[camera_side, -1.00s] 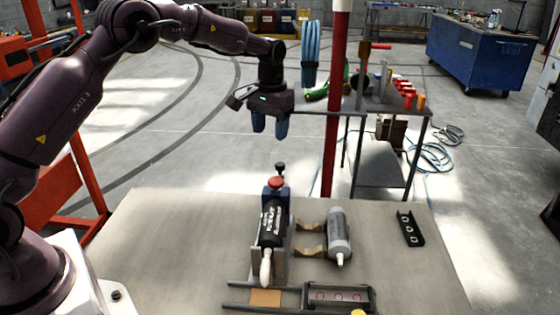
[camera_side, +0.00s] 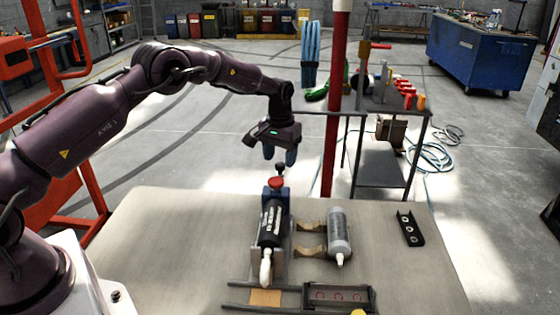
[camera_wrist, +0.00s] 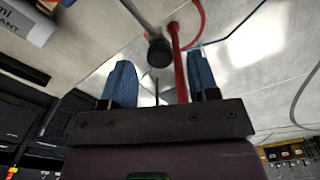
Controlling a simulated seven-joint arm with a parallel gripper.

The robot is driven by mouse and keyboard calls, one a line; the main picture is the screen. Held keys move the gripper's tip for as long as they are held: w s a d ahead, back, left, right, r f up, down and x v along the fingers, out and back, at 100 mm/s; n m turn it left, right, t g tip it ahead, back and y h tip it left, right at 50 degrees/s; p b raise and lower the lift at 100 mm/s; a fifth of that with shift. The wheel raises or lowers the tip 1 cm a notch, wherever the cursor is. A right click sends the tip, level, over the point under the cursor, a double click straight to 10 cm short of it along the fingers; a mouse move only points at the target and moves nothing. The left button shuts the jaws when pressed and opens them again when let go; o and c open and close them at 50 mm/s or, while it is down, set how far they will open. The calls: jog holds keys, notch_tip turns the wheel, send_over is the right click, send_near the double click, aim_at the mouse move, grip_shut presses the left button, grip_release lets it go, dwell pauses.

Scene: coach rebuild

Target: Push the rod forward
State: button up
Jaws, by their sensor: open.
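My gripper (camera_side: 280,156) is open, its two blue fingers pointing down just above and behind the rod's black end knob (camera_side: 281,168). In the wrist view the knob (camera_wrist: 159,53) appears between the fingers of my gripper (camera_wrist: 160,66), with no visible contact. The thin rod (camera_wrist: 137,14) runs back from the knob. In the side view most of the rod is hidden behind a red disc (camera_side: 275,182).
A grey cartridge (camera_side: 339,229) lies on tan supports right of the cradle. A black bracket (camera_side: 410,228) lies further right, and a dark tray (camera_side: 338,297) is at the front. A red post (camera_side: 332,150) stands behind the table. The table's left side is clear.

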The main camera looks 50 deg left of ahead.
aim_at(279, 170)
jog(key=shift+f, duration=0.9)
jog(key=shift+c, duration=0.5)
grip_shut()
jog(key=shift+s+d, duration=1.45)
jog(key=shift+d, duration=0.05)
jog(key=shift+o, duration=0.5)
grip_release()
notch_tip(279, 170, up, 13)
jog(key=shift+w, duration=0.15)
